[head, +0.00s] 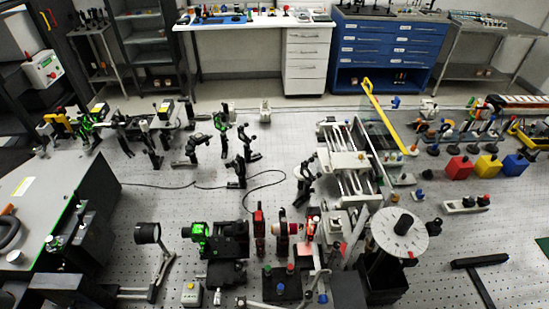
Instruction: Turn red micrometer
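The optical bench (215,175) fills the middle of the head view. Several red parts stand close together at its front centre. One is a narrow upright red mount (259,228), with a dark red round-faced part (283,236) to its right. Further right is a bright red part (312,230) by a pale block. These are too small to tell which one is the red micrometer. I see neither of my grippers with certainty, and no gripper touches the red parts.
A green-lit black device (200,234) stands left of the red parts, and a white dial disc (400,232) to their right. A black box with coloured knobs (282,284) sits in front. Red, yellow and blue blocks (487,166) stand at right.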

